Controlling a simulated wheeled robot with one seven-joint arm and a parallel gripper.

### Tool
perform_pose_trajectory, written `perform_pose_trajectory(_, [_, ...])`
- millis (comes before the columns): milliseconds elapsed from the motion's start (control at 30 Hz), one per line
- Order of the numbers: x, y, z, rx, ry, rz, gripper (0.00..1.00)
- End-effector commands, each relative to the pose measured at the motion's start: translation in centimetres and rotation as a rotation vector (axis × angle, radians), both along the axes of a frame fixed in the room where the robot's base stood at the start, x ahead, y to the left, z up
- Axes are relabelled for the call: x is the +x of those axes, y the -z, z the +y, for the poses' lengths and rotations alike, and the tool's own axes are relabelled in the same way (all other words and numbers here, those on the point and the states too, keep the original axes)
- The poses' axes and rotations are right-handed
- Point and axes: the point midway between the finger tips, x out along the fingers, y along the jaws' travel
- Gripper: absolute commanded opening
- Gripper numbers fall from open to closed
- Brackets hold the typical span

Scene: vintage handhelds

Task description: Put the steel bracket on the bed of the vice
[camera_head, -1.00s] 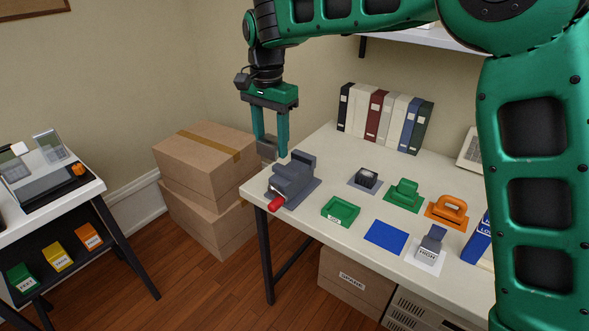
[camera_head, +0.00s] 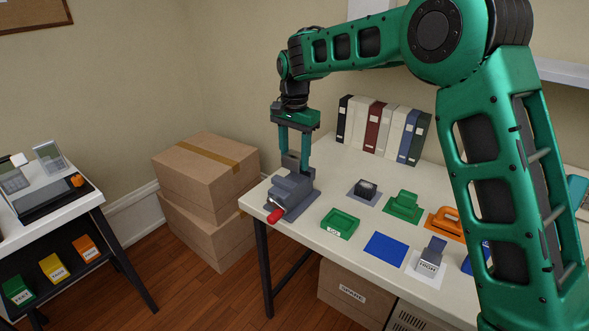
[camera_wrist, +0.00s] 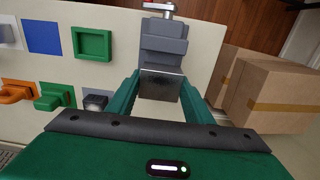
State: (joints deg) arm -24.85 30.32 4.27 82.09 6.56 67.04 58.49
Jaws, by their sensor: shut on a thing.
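My gripper (camera_head: 294,160) is shut on the steel bracket (camera_head: 290,161), a small grey metal piece between the two green fingers. In the wrist view the bracket (camera_wrist: 160,85) shows as a shiny plate between the fingers (camera_wrist: 158,100). The grey vice (camera_head: 289,192), with a red handle end, stands at the left corner of the table. In the wrist view the vice (camera_wrist: 164,45) lies just beyond the bracket, in line with it. The bracket is at the vice's far end, over or against it. I cannot tell whether it touches the bed, which is largely hidden.
A green tray (camera_head: 340,224), a blue mat (camera_head: 386,246), a small dark block (camera_head: 366,187), and green (camera_head: 404,204) and orange (camera_head: 445,221) handled pieces lie to the right. Binders (camera_head: 383,130) stand behind. Cardboard boxes (camera_head: 205,170) stand left of the table.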

Motion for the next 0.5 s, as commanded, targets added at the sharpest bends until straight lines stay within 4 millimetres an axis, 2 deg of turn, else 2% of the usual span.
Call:
perform_pose_trajectory(133, [0.0,1.0,0.0,0.0,-0.001,0.0,0.17])
perform_pose_trajectory(333, [0.0,3.6,0.0,0.001,-0.001,0.001,0.17])
perform_pose_trajectory(500, [0.0,4.0,0.0,0.001,-0.001,-0.001,0.17])
